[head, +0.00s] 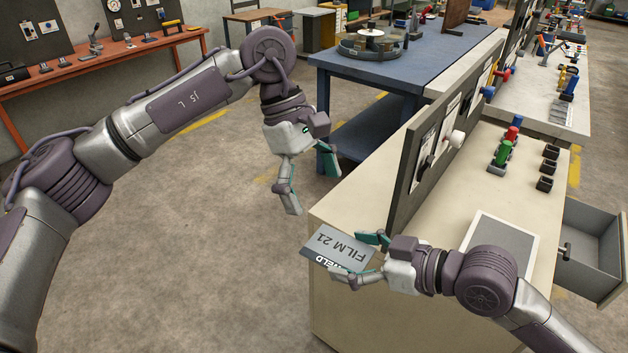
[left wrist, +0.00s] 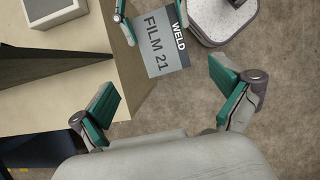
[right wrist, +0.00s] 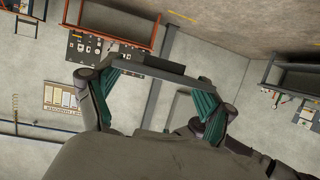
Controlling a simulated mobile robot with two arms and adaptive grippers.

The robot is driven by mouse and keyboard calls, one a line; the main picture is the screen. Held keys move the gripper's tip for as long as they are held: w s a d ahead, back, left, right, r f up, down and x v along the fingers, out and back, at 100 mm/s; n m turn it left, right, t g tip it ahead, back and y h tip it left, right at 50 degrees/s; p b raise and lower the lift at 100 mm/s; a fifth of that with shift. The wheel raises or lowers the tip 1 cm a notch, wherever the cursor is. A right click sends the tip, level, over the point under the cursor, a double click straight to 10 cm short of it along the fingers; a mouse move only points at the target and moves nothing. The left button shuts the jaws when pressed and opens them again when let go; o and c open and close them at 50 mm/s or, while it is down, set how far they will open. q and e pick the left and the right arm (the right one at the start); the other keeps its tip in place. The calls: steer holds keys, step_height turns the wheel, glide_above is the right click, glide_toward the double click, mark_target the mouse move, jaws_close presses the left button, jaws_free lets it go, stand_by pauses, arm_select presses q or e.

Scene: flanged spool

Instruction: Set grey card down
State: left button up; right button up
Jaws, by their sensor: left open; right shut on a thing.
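The grey card (head: 341,247), printed "FILM 21" and "WELD" on a dark strip, is held out in the air beside the left end of the cream bench. My right gripper (head: 362,257) is shut on it. The card (left wrist: 162,42) shows face-on in the left wrist view. In the right wrist view the card (right wrist: 160,71) is nearly edge-on between the fingers. My left gripper (head: 311,184) is open and empty, above and left of the card, apart from it. Its two fingers (left wrist: 170,98) stand wide apart in its own wrist view.
The cream bench (head: 450,205) carries a dark upright panel (head: 440,135), a grey pad with a pale border (head: 495,255), green and red items (head: 503,152) and small black blocks (head: 546,168). An open drawer (head: 590,245) juts out right. A blue table (head: 385,70) stands behind. Floor is clear left.

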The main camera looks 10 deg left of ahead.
mark_target(337, 248)
arm_select(q)
steer(key=x, duration=1)
steer(key=shift+d+f, duration=0.25)
steer(key=shift+f, duration=0.05)
steer(key=c, duration=1)
steer(key=shift+c, duration=0.6)
arm_select(e)
steer(key=o, duration=1)
